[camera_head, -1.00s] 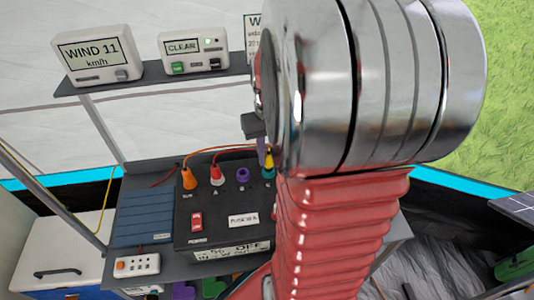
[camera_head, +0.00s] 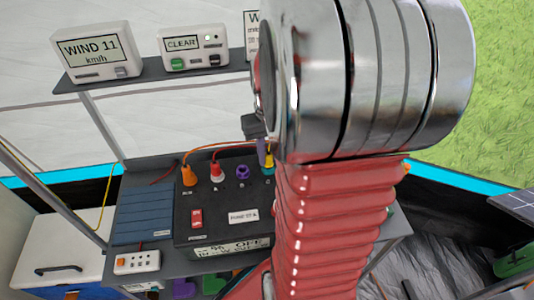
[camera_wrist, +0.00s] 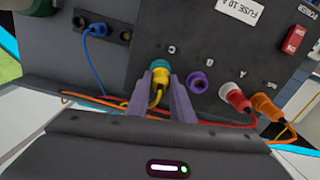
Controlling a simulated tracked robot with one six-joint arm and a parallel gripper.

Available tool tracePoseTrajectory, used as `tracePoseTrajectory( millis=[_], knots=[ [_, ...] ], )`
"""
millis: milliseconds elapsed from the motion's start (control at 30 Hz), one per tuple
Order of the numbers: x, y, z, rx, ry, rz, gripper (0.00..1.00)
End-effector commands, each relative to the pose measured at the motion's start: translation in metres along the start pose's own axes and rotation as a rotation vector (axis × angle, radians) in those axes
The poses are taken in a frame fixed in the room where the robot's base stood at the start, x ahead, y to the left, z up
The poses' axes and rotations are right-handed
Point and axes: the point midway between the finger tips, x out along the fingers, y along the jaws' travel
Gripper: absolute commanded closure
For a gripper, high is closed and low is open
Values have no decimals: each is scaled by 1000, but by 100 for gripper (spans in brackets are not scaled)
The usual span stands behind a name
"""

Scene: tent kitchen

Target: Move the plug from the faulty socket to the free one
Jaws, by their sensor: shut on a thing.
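My gripper (camera_wrist: 160,98) is shut on a yellow plug (camera_wrist: 158,88), with one purple finger on each side of it. The plug is at the teal socket (camera_wrist: 160,66) on the dark power box (camera_wrist: 205,35); how deep it sits cannot be told. A purple socket (camera_wrist: 200,82) beside it has no plug. Beyond that are a white-and-red plug (camera_wrist: 238,98) and an orange plug (camera_wrist: 264,106), both on the box. In the head view the yellow plug (camera_head: 269,160) shows behind my finger, and the purple socket (camera_head: 243,172) is empty.
A blue plug (camera_wrist: 98,26) sits in a side panel. A shelf (camera_head: 150,71) above holds a wind meter (camera_head: 92,52) and a CLEAR unit (camera_head: 193,46). Orange and red cables run behind my gripper.

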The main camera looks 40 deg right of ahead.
Motion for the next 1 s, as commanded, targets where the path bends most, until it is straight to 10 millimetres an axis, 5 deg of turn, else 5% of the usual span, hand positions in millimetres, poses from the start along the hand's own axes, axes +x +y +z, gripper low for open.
tracePoseTrajectory(
  millis=[500,533,800,1000],
  knots=[
    [8,0,0,-1,-1,0,100],
    [7,0,0,-1,-1,0,78],
    [7,0,0,-1,-1,0,59],
    [7,0,0,-1,-1,0,58]
  ],
)
